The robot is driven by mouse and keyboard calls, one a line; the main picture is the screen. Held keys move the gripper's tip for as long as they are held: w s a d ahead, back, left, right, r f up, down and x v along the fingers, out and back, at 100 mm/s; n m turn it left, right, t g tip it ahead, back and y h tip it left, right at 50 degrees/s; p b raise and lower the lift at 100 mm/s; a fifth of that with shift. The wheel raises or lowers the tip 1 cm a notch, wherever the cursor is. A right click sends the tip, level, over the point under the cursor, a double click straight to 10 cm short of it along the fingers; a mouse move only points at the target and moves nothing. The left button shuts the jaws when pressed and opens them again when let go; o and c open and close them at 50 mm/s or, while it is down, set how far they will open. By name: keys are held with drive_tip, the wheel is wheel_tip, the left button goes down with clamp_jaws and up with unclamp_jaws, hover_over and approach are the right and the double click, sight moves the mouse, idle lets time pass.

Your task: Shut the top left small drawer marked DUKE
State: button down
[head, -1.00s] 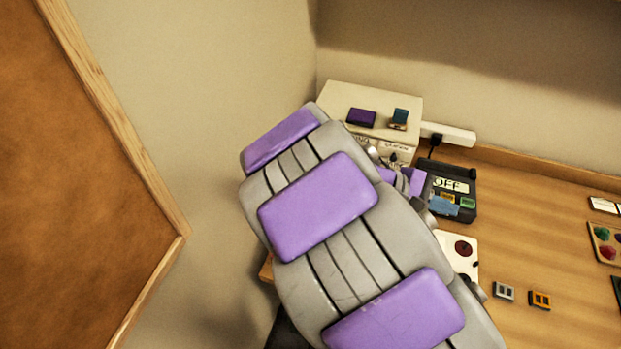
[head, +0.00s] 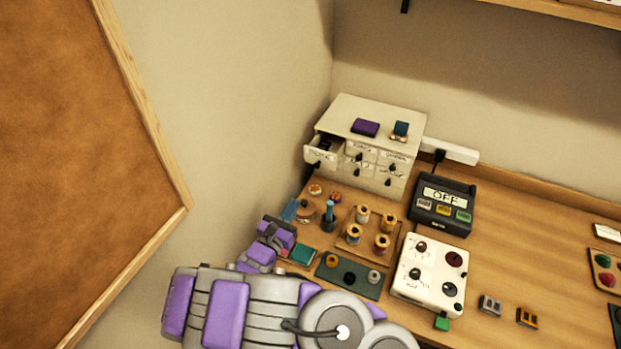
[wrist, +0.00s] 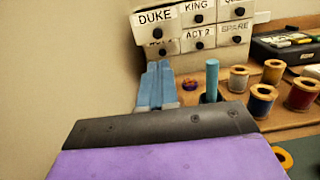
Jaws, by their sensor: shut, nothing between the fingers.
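The small cream drawer cabinet (head: 405,150) stands at the back left of the table. Its top left drawer, marked DUKE (head: 320,154), is pulled out, with dark contents partly showing. In the wrist view the DUKE drawer front (wrist: 172,19) stands nearer than the fronts beside it, its round dark knob facing me. My gripper (head: 290,208) is low over the left of the table, in front of the cabinet and below the open drawer, apart from it. In the wrist view its two pale blue fingers (wrist: 157,72) lie together, shut and empty, pointing toward the cabinet.
Thread spools (head: 363,214) and a blue-green upright item (head: 328,215) stand right of my gripper. A white box with knobs (head: 432,272) and a dark OFF device (head: 443,203) are further right. The wall (head: 240,110) is close on the left. A purple box (head: 365,127) lies on the cabinet.

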drive_tip(key=b, duration=0.2)
approach(317, 168)
drive_tip(key=x, duration=0.6)
drive_tip(key=shift+w+d, duration=0.2)
drive_tip(key=shift+w, duration=0.1)
drive_tip(key=shift+w+a, duration=0.15)
drive_tip(key=shift+a, duration=0.2)
drive_tip(key=b+x, duration=0.1)
drive_tip(key=x, duration=0.2)
drive_tip(key=b+x, duration=0.1)
drive_tip(key=x, duration=0.2)
drive_tip(key=f+b+x, duration=0.1)
drive_tip(key=x, duration=0.2)
drive_tip(key=shift+w+r, duration=0.25)
drive_tip(key=shift+r, duration=0.1)
drive_tip(key=shift+r, duration=0.1)
